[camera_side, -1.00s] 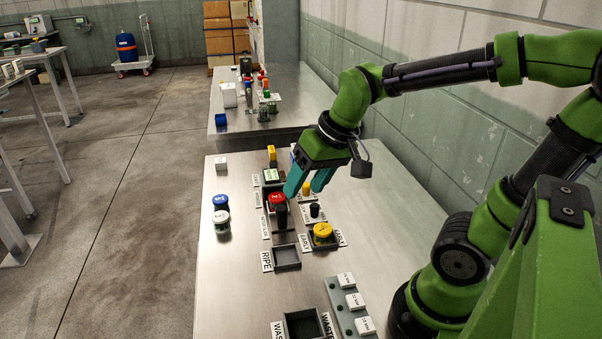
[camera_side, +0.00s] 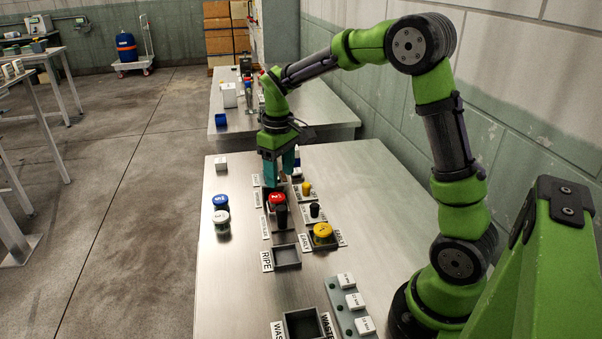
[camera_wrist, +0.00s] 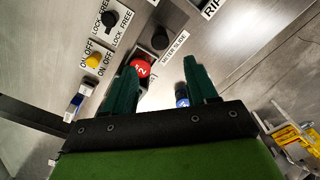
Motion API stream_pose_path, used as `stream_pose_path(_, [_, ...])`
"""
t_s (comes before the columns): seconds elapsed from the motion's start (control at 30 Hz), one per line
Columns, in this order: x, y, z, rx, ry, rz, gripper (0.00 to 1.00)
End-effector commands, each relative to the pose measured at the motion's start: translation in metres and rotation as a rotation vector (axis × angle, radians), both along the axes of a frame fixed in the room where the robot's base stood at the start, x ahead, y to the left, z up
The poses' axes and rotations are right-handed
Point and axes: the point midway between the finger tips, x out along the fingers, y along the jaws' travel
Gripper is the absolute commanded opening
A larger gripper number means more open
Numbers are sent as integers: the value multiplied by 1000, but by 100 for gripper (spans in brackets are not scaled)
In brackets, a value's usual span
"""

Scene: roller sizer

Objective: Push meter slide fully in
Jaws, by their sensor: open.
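Nothing is held.
The RIPE tray (camera_side: 287,257) lies in front of the slide. Two blue- and white-lidded jars (camera_side: 221,210) stand left. The table's left front is clear.

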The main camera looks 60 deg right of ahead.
Motion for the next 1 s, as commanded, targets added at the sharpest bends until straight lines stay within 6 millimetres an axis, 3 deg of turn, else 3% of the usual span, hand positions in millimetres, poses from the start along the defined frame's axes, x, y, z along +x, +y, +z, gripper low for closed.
stream_pose_path(0.3, [-1,0,-73,2,5,-2,58])
stream_pose_path(0.53, [-1,0,-115,2,3,-2,58])
stream_pose_path(0.7, [-1,0,-133,1,1,-3,58])
stream_pose_path(1.0, [0,0,-138,1,-1,-3,58])
